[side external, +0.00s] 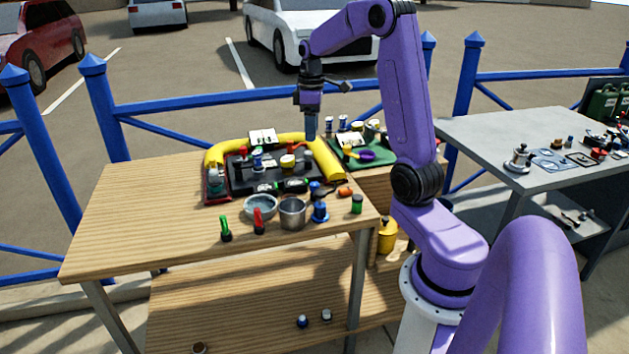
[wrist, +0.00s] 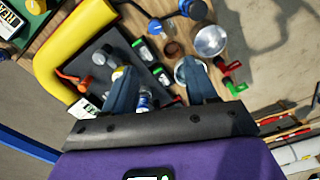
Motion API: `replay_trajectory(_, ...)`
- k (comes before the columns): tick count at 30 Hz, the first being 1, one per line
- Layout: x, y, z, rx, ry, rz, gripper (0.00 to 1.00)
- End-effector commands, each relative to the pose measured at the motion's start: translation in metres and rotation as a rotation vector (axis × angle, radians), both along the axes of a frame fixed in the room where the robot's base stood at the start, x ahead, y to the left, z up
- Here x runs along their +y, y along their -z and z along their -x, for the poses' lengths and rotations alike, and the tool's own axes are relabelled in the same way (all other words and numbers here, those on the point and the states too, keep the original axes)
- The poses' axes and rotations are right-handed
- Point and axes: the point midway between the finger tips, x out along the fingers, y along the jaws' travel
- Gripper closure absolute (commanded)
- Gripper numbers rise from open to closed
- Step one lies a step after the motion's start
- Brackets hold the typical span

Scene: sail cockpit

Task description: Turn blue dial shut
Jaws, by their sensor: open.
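Several small blue parts are in view, and I cannot tell for sure which one is the blue dial. A blue round-topped piece (side external: 320,212) stands on the wooden table right of the metal pot; it also shows at the top of the wrist view (wrist: 193,8). A smaller blue-topped piece (side external: 315,190) is just behind it, also seen in the wrist view (wrist: 155,27). A blue and white piece (side external: 257,160) stands on the black tray. My gripper (side external: 311,135) is open and empty above the back right of the tray; its two fingers (wrist: 160,85) are apart in the wrist view.
A yellow tube (side external: 215,155) curves around the black tray (side external: 240,185). The table's left side is clear. A grey table (side external: 470,130) stands right.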

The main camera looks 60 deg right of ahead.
Motion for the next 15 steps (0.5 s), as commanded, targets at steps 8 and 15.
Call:
replay_trajectory(8, -0.012, 0.013, 0.003, 0.004, 0.014, -0.002, 0.43)
replay_trajectory(15, -0.011, 0.054, 0.003, 0.006, 0.014, -0.003, 0.43)
